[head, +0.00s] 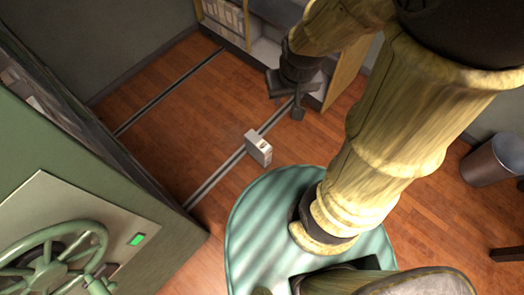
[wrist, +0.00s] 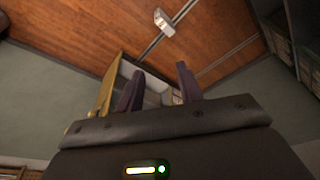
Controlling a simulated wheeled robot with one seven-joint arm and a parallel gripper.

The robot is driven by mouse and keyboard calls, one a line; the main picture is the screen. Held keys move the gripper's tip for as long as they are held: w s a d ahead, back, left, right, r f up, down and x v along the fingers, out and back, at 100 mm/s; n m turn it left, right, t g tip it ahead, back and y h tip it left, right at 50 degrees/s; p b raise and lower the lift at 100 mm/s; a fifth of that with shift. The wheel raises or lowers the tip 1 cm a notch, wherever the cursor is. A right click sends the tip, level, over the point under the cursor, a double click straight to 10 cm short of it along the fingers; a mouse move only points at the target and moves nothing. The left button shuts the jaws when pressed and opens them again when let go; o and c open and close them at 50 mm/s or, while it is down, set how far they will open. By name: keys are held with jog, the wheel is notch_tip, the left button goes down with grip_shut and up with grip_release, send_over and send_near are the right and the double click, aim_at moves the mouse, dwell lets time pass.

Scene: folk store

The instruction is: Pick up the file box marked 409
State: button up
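A small pale grey file box (head: 258,148) stands on the wooden floor beside a metal rail, near the middle of the head view. It has a small dark mark on one face, too small to read as a number. It also shows near the top of the wrist view (wrist: 163,22). My gripper (head: 285,98) is beyond the box and to its right in the head view, apart from it. In the wrist view its two dark fingers (wrist: 160,85) are spread with nothing between them.
Shelves holding several pale file boxes (head: 224,16) stand at the back. A green cabinet with a handwheel (head: 55,262) fills the left. Two floor rails (head: 225,170) cross the wooden floor. A bin (head: 494,160) stands at the right. Floor left of the box is clear.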

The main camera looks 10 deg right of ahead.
jog(key=shift+o, duration=0.4)
jog(key=o, duration=0.4)
jog(key=shift+w+f, duration=0.1)
jog(key=shift+f, duration=0.05)
jog(key=o, duration=0.7)
jog(key=f+b, duration=0.1)
jog(key=w+f+b, duration=0.1)
jog(key=shift+w+d+f, duration=0.15)
jog(key=shift+d+f, duration=0.15)
jog(key=shift+d, duration=0.05)
jog(key=w+d+f+n+t+b, duration=0.1)
jog(key=w+d+f+b, duration=0.1)
jog(key=w+f+b, duration=0.75)
jog(key=w+d+f+n+t+b, duration=0.2)
jog(key=f+b, duration=0.4)
jog(key=f, duration=0.8)
jog(key=w+d+f+n+t+b, duration=0.1)
jog(key=w+d+f+b, duration=0.2)
jog(key=w+f+b, duration=0.65)
jog(key=f+n+y+b, duration=0.1)
jog(key=f+b, duration=0.5)
jog(key=f, duration=0.7)
jog(key=s+f+n+t+y+b, duration=0.1)
jog(key=f+y+b, duration=0.2)
jog(key=f+b, duration=0.4)
jog(key=s+a+f+n+t+y+b, duration=0.1)
jog(key=f+b, duration=0.5)
jog(key=f, duration=1.3)
jog(key=shift+f+y, duration=0.4)
jog(key=shift+y, duration=0.4)
